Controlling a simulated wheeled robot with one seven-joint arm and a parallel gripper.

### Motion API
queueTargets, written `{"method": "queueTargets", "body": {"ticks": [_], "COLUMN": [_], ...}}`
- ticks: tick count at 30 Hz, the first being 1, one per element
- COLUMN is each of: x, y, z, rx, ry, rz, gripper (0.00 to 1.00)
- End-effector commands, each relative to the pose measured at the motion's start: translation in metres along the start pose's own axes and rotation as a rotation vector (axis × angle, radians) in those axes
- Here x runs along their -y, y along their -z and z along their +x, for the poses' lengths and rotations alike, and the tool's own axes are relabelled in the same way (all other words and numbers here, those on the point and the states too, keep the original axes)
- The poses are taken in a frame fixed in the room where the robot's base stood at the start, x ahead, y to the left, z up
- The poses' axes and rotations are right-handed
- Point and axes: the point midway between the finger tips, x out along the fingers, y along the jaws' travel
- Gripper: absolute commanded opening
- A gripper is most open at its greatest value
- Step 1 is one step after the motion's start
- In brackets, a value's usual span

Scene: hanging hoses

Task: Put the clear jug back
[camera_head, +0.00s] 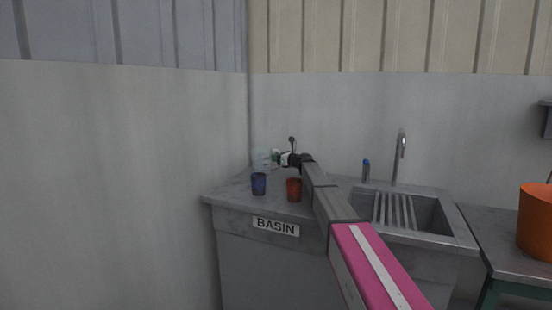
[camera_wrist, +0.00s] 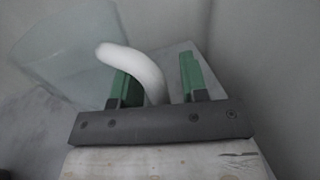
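The clear jug (camera_head: 262,158) is at the back left of the basin counter, close to the wall corner. In the wrist view the see-through jug body (camera_wrist: 65,50) fills the upper left, and its white curved handle (camera_wrist: 140,65) reaches in between the two green fingers. My gripper (camera_wrist: 158,68) has its fingers spread wide apart, with the handle nearer the left finger and a clear gap to the right finger. In the head view my gripper (camera_head: 278,157) is right beside the jug, small and partly hidden by my wrist. Whether the jug's base touches the counter is unclear.
The sink with a tap (camera_head: 400,150) and a blue bottle (camera_head: 366,170) lie right. An orange bucket (camera_head: 536,222) stands on the table far right.

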Motion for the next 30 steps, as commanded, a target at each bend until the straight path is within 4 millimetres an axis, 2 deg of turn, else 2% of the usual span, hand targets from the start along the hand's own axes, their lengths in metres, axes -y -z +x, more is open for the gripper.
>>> {"method": "queueTargets", "body": {"ticks": [11,14,20,30], "x": [0.000,0.000,-0.002,-0.002], "y": [-0.003,-0.002,-0.002,-0.002], "z": [0.000,-0.007,-0.034,-0.101], "rx": [0.000,0.000,0.000,0.000], "ry": [0.000,0.001,0.000,0.001], "rz": [-0.001,0.000,0.000,0.000], "gripper": [0.41,0.41,0.41,0.41]}}
